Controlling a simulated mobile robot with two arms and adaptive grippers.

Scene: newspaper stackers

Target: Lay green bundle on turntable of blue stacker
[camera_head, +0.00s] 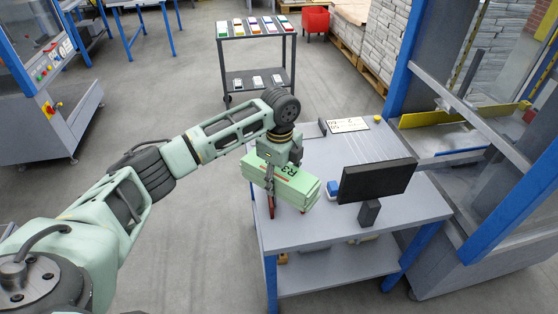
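The green bundle (299,190), marked "R3", is over the left part of the grey table (290,236). My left gripper (271,190) comes down on it from above. One finger lies across its near side; the other finger is hidden, so I cannot tell how tightly the gripper is closed. I cannot tell whether the bundle rests on the table or hangs just above it. The stacker with blue posts (400,64) stands at the right. It has yellow plates (432,118) above a grey surface (440,142), partly hidden by its frame. My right gripper is not in view.
A dark monitor (377,180) stands on the table right of the bundle, with a small blue-and-white object (332,190) beside it. A cart (257,52) with coloured items stands behind. Another machine (62,118) is at the left. Open floor lies between.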

